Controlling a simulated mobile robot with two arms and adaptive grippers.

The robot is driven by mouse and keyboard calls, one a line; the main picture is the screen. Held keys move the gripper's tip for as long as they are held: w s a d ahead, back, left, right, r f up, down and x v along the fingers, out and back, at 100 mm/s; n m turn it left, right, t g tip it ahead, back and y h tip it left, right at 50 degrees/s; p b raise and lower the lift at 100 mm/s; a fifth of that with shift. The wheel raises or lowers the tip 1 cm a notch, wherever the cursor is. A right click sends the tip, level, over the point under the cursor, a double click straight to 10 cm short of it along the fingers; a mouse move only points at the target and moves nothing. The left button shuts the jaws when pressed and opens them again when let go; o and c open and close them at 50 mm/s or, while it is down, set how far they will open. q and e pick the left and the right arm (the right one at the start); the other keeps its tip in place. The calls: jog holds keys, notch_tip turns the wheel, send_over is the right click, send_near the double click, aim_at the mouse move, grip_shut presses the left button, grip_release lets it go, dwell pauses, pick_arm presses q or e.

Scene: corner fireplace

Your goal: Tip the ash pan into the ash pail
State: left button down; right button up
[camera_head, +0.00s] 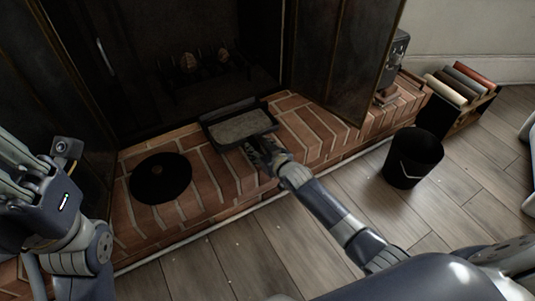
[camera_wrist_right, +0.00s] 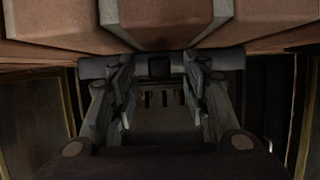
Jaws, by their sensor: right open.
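The ash pan (camera_head: 213,138), a dark shallow tray filled with grey ash, sits on the brick hearth at the fireplace mouth. My right gripper (camera_head: 264,147) is at its near edge. In the right wrist view my right gripper (camera_wrist_right: 160,82) is open, its fingers spread on either side of a dark block on a grey bar; I cannot tell whether they touch it. The ash pail (camera_head: 412,160), black and open with a pale wire handle, stands on the floor right of the hearth. My left gripper (camera_head: 20,158) is at the left edge, partly cut off, apart from the pan.
A black round lid (camera_head: 160,178) lies on the hearth (camera_head: 223,180) left of the pan. Open dark fireplace doors flank the opening. A crate with several rolls (camera_head: 466,83) stands behind the pail.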

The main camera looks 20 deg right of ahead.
jog(key=v, duration=1.1)
jog(key=shift+s+r, duration=0.15)
